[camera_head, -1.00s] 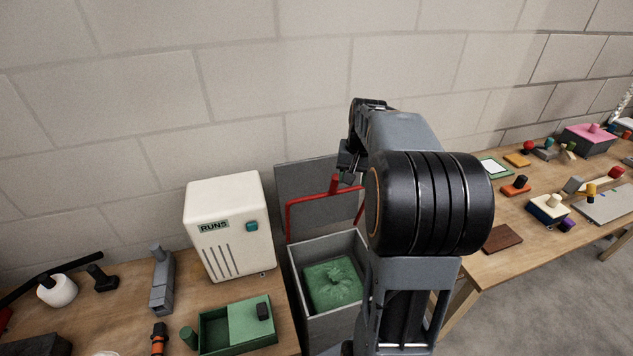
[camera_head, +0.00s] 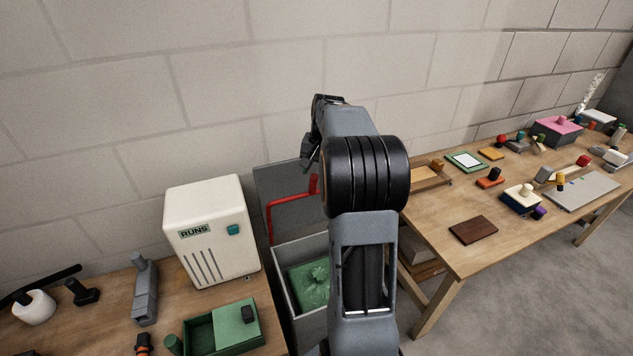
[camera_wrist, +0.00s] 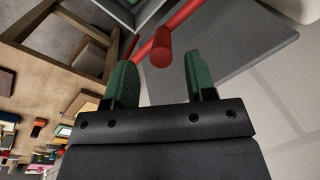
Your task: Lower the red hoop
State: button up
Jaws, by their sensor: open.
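The red hoop (camera_head: 292,200) stands raised against the grey panel behind the open grey bin, between the two tables. A short red peg sticks up from its top bar. In the wrist view the hoop (camera_wrist: 184,21) lies just beyond my fingertips, and the round end of its peg (camera_wrist: 161,52) points between them. My gripper (camera_wrist: 158,75) has green finger pads. It is open and empty, with the peg end between or just past the tips. In the head view my gripper (camera_head: 307,160) is near the peg; my arm hides the hoop's right side.
The grey bin (camera_head: 292,253) holds a green lumpy bag (camera_head: 311,284). A white box marked RUNS (camera_head: 211,230) stands close on the left table. The right table (camera_head: 452,205) carries several small objects. The block wall is close behind.

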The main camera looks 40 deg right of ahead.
aim_at(312, 191)
jog(key=shift+w+a+f, duration=0.15)
jog(key=shift+f, duration=1.15)
jog(key=shift+w+a+f, duration=0.1)
jog(key=shift+w+f, duration=0.05)
jog(key=shift+f, duration=1.1)
jog(key=shift+c, duration=0.4)
grip_shut()
